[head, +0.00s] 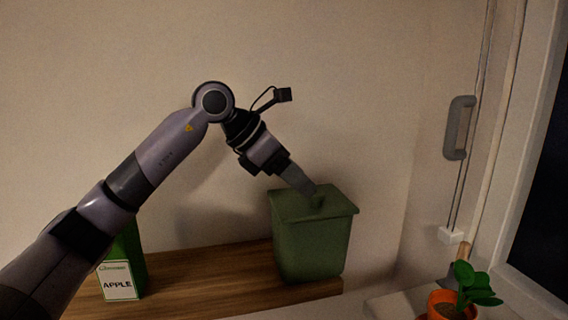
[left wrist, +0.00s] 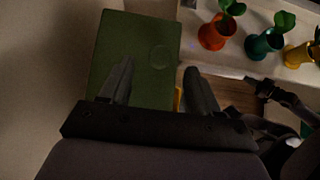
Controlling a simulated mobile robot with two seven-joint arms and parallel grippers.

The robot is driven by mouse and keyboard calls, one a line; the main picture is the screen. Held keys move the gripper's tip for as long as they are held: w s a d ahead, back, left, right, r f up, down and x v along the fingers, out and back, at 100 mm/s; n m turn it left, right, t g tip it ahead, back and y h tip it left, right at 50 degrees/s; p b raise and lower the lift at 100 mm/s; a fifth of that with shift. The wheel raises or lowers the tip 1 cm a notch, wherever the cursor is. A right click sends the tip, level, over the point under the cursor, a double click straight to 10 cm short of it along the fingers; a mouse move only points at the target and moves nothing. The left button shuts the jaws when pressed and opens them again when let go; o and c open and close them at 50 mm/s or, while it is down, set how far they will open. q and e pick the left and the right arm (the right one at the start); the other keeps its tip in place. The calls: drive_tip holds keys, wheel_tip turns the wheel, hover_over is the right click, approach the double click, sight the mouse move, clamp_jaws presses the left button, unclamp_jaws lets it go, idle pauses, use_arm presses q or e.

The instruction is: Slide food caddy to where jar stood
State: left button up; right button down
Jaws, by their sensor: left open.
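The food caddy (head: 312,245) is a green lidded bin standing upright at the right end of the wooden shelf, close to the wall. My left gripper (head: 316,198) reaches down from the left to the caddy's lid. In the left wrist view the fingers of the left gripper (left wrist: 158,68) are spread with nothing held between them. One finger lies over the green lid of the caddy (left wrist: 140,30), the other past its right edge. I cannot tell whether a finger touches it. No jar is recognisable. My right gripper is not seen in the head view.
A green apple carton (head: 118,279) stands on the wooden shelf (head: 205,275) at the left, partly behind my arm. Bare shelf lies between carton and caddy. An orange plant pot (head: 447,306) is at the lower right; teal (left wrist: 264,43) and yellow (left wrist: 298,54) pots show beyond.

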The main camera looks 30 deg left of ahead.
use_arm(q)
drive_tip(key=shift+x, duration=1.8)
clamp_jaws()
